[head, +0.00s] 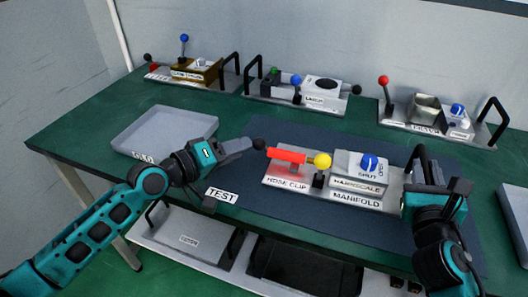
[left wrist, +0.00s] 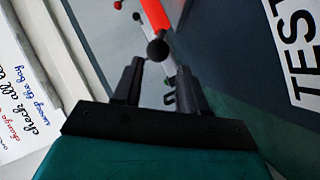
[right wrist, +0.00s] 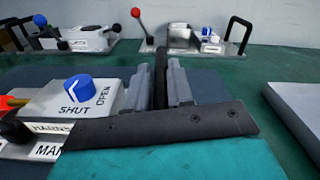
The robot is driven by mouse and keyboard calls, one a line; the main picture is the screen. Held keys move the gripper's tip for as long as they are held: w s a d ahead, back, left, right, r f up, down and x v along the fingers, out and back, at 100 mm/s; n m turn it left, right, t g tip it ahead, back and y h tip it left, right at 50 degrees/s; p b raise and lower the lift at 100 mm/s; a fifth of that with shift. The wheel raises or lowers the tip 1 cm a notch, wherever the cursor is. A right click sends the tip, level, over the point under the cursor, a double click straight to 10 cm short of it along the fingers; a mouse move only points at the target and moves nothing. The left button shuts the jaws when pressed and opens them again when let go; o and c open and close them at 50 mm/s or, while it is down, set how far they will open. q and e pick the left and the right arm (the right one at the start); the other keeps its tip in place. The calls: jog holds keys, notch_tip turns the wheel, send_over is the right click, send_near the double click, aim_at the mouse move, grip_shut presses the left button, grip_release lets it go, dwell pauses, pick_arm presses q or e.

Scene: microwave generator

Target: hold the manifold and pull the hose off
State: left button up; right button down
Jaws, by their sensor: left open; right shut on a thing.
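The manifold (head: 356,201) is a grey plate labelled MANIFOLD and HOSE CLIP, with a raised block, a blue knob (head: 369,161) beside SHUT/OPEN lettering and a yellow ball (head: 322,160). A red bar (head: 287,155) lies along its left side, with a black ball (head: 259,144) at its left end. I cannot tell which part is the hose. My left gripper (head: 248,144) is open at the black ball; in the left wrist view the ball (left wrist: 157,50) shows between and just beyond the fingertips. My right gripper (right wrist: 162,88) is shut on the manifold's upright black handle (right wrist: 160,62).
Several fixtures with levers and handles, including one (head: 440,125) at right, line the back. Another tray (head: 514,215) is at the right edge.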

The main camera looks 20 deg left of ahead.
pick_arm(q)
jog(key=shift+v, duration=2.95)
pick_arm(e)
jog(key=shift+d+f, duration=0.1)
jog(key=shift+f, duration=0.3)
jog(key=c, duration=1.1)
grip_release()
jog(key=shift+c, duration=0.2)
jog(key=shift+o, duration=1.1)
jog(key=shift+r, duration=0.25)
jog(key=s, duration=1.2)
jog(key=shift+d, duration=0.2)
